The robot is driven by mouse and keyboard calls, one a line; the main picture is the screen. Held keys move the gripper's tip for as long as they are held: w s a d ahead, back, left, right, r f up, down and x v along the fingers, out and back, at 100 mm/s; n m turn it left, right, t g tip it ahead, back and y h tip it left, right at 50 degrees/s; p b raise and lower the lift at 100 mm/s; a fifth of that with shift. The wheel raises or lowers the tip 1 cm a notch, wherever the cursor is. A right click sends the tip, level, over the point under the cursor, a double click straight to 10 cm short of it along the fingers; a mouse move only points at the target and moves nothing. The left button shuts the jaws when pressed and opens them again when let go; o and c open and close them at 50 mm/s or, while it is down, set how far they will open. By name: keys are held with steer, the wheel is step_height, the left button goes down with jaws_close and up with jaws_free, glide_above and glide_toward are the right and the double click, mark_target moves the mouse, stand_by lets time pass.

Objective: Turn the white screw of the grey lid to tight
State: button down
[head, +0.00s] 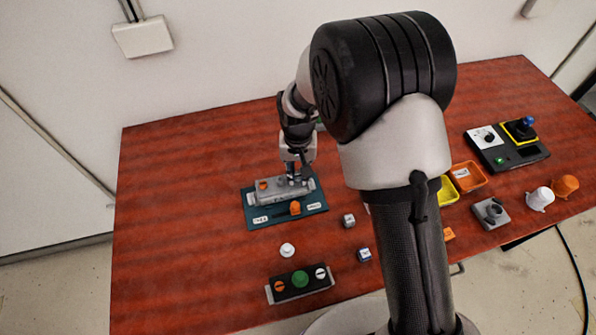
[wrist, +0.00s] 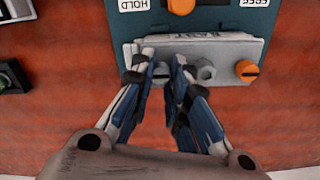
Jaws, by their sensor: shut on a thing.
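The grey lid (head: 265,194) lies on a dark teal board, with an orange slotted screw (head: 262,185) at its left end. In the wrist view the lid (wrist: 225,48) is upside down, with the orange screw (wrist: 247,70) at right and a grey hex-shaped piece beside it. My gripper (wrist: 168,84) points down at the lid's other end, its fingers shut on a pale screw head (wrist: 160,71). The fingers hide its sides, and I cannot read its slot angle. In the head view my gripper (head: 294,180) covers this screw.
The teal board (head: 257,224) has white labels and an orange knob (head: 295,208). A white round piece (head: 287,250), two small cubes and a button box (head: 300,282) are nearer. Bins, cups and a joystick panel (head: 505,145) stand at right. The table's left side is clear.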

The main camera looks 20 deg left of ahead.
mark_target(298, 176)
steer(key=c, duration=1.5)
jaws_free()
steer(key=shift+r, duration=0.15)
steer(key=shift+r, duration=3.85)
